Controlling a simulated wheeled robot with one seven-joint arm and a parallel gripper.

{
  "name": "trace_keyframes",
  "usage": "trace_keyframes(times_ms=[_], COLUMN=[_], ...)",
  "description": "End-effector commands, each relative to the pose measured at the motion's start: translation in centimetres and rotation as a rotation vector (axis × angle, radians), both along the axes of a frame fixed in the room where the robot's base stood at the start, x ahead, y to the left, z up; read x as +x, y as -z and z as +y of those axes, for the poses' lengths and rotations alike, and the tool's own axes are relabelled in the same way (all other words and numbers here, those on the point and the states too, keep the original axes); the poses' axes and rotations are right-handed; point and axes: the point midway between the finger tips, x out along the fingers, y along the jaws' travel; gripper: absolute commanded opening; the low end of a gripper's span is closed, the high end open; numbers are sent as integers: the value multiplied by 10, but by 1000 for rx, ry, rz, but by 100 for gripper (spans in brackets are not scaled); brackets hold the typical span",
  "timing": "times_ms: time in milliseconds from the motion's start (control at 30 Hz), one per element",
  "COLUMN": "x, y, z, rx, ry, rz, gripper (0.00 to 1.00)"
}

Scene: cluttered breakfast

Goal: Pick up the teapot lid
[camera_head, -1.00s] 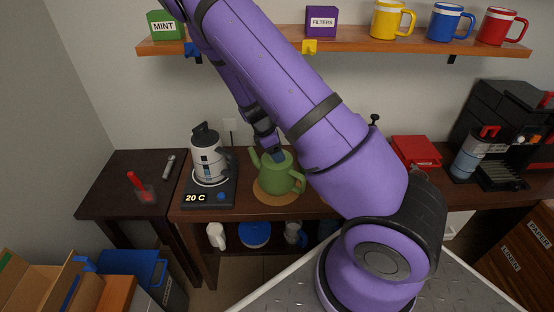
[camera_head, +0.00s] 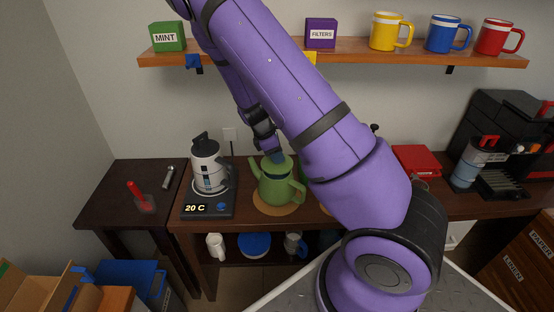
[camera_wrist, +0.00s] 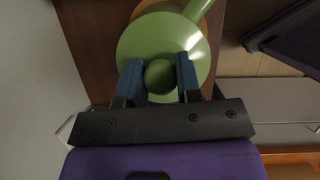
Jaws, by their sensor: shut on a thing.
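The green teapot (camera_head: 276,190) stands on a round tan mat (camera_head: 262,207) on the dark counter. The round green teapot lid (camera_wrist: 148,47) fills the middle of the wrist view, with its ball knob (camera_wrist: 160,76) between the two blue fingers. My gripper (camera_wrist: 160,78) is shut on the knob from above. In the head view my gripper (camera_head: 276,158) is right over the teapot top, partly hidden by my arm. I cannot tell whether the lid is lifted off its seat.
A white kettle (camera_head: 207,168) stands on a black base left of the teapot. A coffee machine (camera_head: 497,150) and a red box (camera_head: 416,160) are at the right. A wooden shelf (camera_head: 350,58) with mugs and boxes hangs above. My arm hides the middle of the counter.

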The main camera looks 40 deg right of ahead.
Motion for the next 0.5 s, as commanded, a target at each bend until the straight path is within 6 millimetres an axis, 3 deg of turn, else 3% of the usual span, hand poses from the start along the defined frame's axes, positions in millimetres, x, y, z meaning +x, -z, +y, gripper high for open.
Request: trace_keyframes(times_ms=[67,500], x=[-4,-107], y=[-10,-18], z=[2,35], rx=[1,2], ry=[1,-1], rz=[0,3], gripper=[8,8])
